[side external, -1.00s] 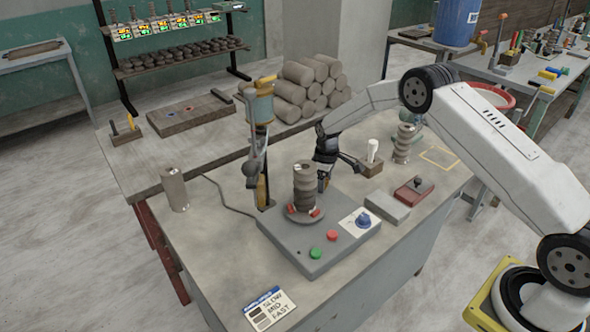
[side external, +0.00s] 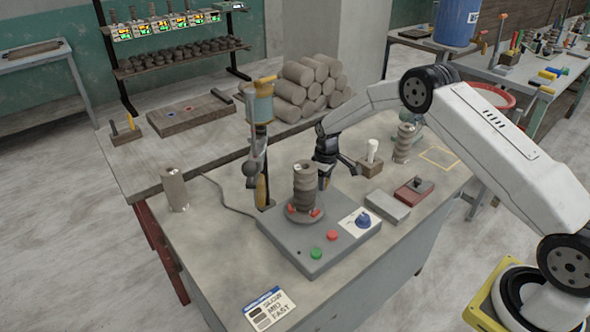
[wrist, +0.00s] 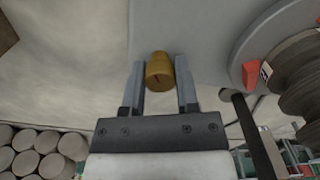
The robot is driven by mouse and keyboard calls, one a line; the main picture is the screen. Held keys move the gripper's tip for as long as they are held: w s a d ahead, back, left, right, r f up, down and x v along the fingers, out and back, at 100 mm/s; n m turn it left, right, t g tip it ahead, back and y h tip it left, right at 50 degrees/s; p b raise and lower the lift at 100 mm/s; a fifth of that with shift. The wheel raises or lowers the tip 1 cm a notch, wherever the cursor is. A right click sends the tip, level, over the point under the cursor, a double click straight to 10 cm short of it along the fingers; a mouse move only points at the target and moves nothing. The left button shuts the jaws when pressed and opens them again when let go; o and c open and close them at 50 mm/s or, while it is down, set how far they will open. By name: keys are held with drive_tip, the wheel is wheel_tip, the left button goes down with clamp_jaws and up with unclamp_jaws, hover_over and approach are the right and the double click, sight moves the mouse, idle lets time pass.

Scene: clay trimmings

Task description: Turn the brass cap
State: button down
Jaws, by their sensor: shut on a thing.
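The brass cap (wrist: 159,71) is a small yellow-brown cylinder with a dark line on its face. In the wrist view it sits between the two fingers of my gripper (wrist: 160,72), which is shut on it. In the side view my gripper (side external: 326,181) is low at the back of the grey machine box, just behind and right of the ridged clay column. The cap cannot be made out clearly there.
The ridged clay column (side external: 304,185) stands on a round plate with red clamps, close to my gripper. The grey machine box (side external: 285,240) carries a blue knob (side external: 364,220) and red and green buttons. A lever stand (side external: 259,110) rises to the left. The bench's front left is mostly clear.

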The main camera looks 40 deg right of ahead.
drive_tip(key=m, duration=1)
drive_tip(key=shift+m, duration=0.3)
idle(0.4)
drive_tip(key=shift+c, duration=1.8)
unclamp_jaws()
drive_tip(key=shift+r, duration=3.95)
